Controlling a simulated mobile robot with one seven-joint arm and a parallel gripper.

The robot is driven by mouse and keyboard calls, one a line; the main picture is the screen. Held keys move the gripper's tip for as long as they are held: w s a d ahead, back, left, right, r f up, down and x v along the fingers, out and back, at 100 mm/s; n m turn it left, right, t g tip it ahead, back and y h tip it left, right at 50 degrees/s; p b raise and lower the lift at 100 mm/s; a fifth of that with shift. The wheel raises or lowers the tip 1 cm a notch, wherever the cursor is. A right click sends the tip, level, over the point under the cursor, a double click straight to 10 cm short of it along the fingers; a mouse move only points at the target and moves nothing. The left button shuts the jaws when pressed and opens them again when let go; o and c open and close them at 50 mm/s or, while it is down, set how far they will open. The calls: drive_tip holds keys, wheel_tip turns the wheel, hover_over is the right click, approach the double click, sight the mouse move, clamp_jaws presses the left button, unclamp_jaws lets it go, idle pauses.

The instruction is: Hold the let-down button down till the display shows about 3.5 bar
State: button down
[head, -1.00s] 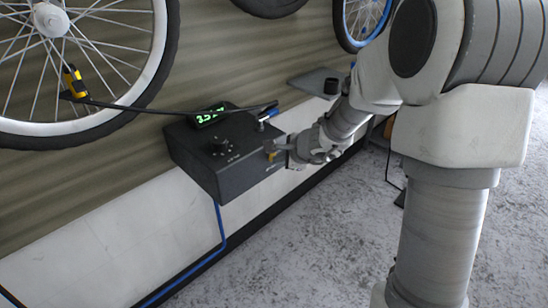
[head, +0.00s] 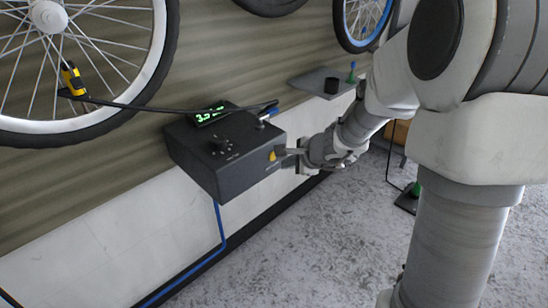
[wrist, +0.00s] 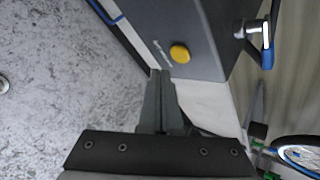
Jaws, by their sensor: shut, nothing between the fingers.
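The dark grey inflator box (head: 215,181) has a green-lit display (head: 207,115) on top. Its digits begin with 3 and look like about 3.5, but the rest is blurred. The yellow let-down button (head: 274,155) is on the box's right face. It also shows in the wrist view (wrist: 179,53), uncovered. My gripper (head: 287,152) is shut and empty, to the right of the button. In the wrist view its fingertips (wrist: 160,74) lie just below the button and look apart from it.
A black hose runs from the box to a yellow-and-black chuck (head: 73,80) at the left wheel (head: 150,105). A blue-handled lever (head: 268,114) sits above the button. The floor at right is mostly clear.

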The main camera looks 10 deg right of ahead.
drive_tip(key=s+d, duration=0.2)
drive_tip(key=s, duration=0.1)
drive_tip(key=shift+b, duration=0.3)
